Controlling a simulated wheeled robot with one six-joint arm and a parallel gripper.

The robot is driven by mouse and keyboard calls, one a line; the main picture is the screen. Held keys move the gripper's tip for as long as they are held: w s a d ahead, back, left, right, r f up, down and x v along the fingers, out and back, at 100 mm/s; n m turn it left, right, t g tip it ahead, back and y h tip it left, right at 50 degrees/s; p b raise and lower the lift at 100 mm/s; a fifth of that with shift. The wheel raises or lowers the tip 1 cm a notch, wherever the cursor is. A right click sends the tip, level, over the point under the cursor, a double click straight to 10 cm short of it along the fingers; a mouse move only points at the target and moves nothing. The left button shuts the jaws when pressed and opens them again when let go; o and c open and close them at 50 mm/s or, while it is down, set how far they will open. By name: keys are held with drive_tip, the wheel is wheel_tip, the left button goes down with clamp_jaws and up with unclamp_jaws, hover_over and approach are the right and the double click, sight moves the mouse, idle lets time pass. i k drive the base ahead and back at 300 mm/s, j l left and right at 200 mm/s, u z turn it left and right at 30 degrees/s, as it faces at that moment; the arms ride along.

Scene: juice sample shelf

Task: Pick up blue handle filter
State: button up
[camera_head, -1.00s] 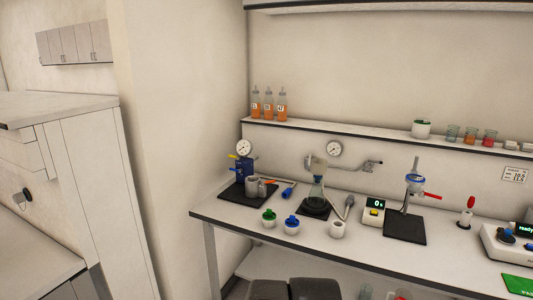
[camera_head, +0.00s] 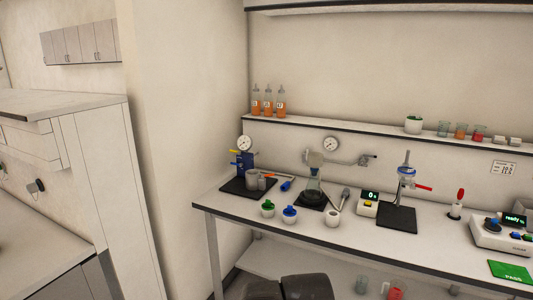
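On the bench (camera_head: 320,238) stand two small white cup-shaped pieces with coloured tops. One has a blue top (camera_head: 290,211), and to its left is one with a green top (camera_head: 267,206). A blue-handled tool (camera_head: 286,185) lies behind them, near the left black mat. At this size I cannot tell for sure which blue piece is the filter.
The bench's front left is clear.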

sight(289, 214)
drive_tip(key=i+j+u, duration=0.1)
drive_tip(key=i, duration=0.75)
drive_tip(key=i+j+u, duration=0.1)
drive_tip(key=i, duration=0.7)
drive_tip(key=j, duration=0.1)
